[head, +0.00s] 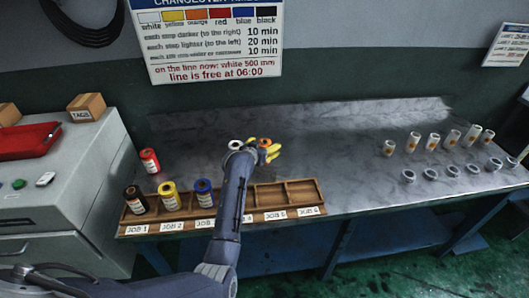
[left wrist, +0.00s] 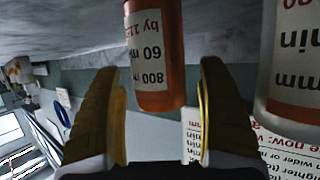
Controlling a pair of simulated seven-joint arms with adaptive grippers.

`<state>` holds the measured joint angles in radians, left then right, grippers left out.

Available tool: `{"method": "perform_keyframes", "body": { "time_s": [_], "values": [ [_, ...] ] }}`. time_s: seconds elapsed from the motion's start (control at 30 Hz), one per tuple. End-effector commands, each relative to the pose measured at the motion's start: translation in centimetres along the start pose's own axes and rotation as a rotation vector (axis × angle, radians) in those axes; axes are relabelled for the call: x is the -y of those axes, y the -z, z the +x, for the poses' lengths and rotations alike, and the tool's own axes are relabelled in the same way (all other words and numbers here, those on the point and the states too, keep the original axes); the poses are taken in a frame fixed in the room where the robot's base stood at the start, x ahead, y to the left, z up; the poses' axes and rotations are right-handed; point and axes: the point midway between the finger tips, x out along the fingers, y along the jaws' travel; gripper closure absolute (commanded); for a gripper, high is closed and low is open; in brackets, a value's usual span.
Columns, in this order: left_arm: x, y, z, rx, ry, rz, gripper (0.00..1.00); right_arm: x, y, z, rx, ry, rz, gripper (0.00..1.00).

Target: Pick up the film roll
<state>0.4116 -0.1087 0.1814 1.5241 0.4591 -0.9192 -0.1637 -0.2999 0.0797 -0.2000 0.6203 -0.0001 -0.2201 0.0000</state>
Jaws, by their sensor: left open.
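An orange film roll (head: 265,142) with a white label stands on the grey bench. In the left wrist view the orange roll (left wrist: 158,60) shows between the two yellow fingers, with a gap on both sides. My left gripper (head: 272,152) is open at the roll, and its arm hides part of the bench and rack. A white roll (head: 235,145) stands just left of it and also shows at the right edge of the left wrist view (left wrist: 290,65). A red roll (head: 149,160) stands farther left. My right gripper is not in view.
A wooden rack (head: 262,216) along the front edge holds black (head: 135,200), yellow (head: 169,196) and blue (head: 204,193) rolls; its right compartments look empty. Several small cups and rings (head: 451,169) stand at the right. The bench middle right is clear. A colour sign (head: 210,70) hangs behind.

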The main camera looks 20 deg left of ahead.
Motion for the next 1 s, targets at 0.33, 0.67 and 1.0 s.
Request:
{"method": "perform_keyframes", "body": {
  "time_s": [0.33,0.67,1.0],
  "values": [
    [0.01,-0.03,0.00,0.000,0.000,0.000,0.39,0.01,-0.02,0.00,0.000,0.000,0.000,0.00],
    [0.01,-0.04,0.00,0.000,0.000,0.000,0.77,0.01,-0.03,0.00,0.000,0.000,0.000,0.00],
    [0.01,0.00,-0.01,0.000,0.000,0.000,0.89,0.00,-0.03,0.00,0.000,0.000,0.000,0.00]
  ]
}}
